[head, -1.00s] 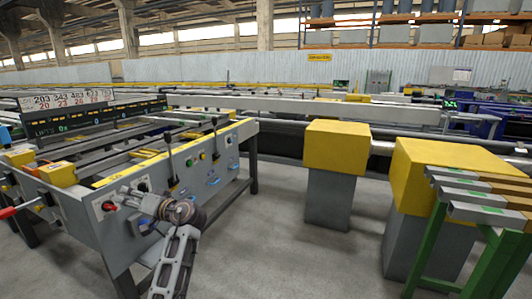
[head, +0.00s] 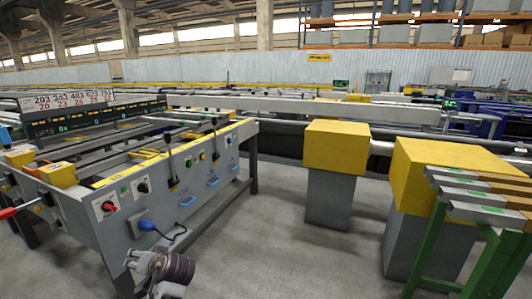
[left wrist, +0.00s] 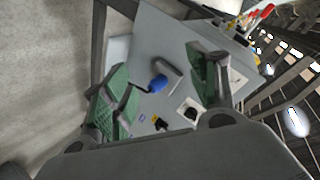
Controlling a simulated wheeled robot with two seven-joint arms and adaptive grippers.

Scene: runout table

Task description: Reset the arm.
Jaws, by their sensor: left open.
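My left gripper (head: 140,262) is low in front of the near end of the grey machine panel (head: 165,195), below the blue plug (head: 146,224). In the left wrist view its two green-padded fingers (left wrist: 157,88) are spread wide with nothing between them. The panel and the blue plug (left wrist: 158,84) show beyond the fingers, apart from them. The plug sits in a grey socket on the panel, with a dark cable at its side. My right gripper is in neither view.
The panel carries a red knob (head: 108,206), a black knob (head: 143,187), blue handles and upright levers. Two yellow-topped grey blocks (head: 335,147) (head: 440,170) and a green-legged rack (head: 480,240) stand at right. The floor (head: 270,240) between is clear.

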